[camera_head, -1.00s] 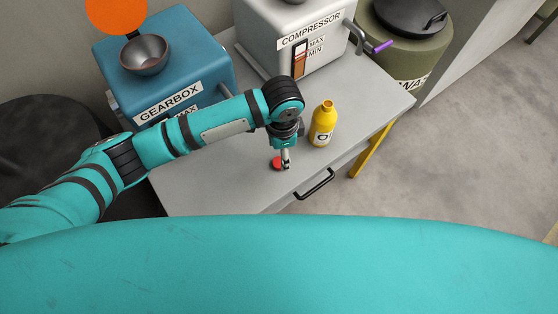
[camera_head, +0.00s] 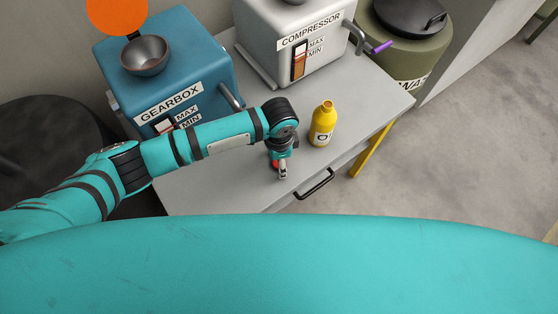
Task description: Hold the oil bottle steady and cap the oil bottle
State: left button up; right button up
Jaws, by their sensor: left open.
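The yellow oil bottle (camera_head: 323,124) stands upright on the grey table, with its label facing me. Its top looks yellow and I see no red cap on it. The red cap (camera_head: 275,163) lies on the table to the left of the bottle, mostly hidden by my left gripper. My left gripper (camera_head: 283,176) points down beside the cap, close to the tabletop. It is open, and I cannot tell whether it touches the cap. My right gripper is out of view.
The blue gearbox (camera_head: 172,75) with a bowl (camera_head: 145,56) on top and the white compressor (camera_head: 294,39) stand behind on the table (camera_head: 212,188). A green waste drum (camera_head: 412,50) is at back right. A drawer handle (camera_head: 315,185) is at the front edge.

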pick_arm(q)
jog(key=c, duration=0.8)
jog(key=shift+r, duration=0.1)
jog(key=shift+c, duration=0.2)
jog(key=shift+r, duration=0.45)
notch_tip(320, 180, up, 2)
jog(key=shift+r, duration=0.1)
jog(key=s+d+r+b, duration=0.1)
jog(key=s+d, duration=0.3)
jog(key=s, duration=1.1)
jog(key=shift+s+r, duration=0.25)
jog(key=shift+r, duration=0.15)
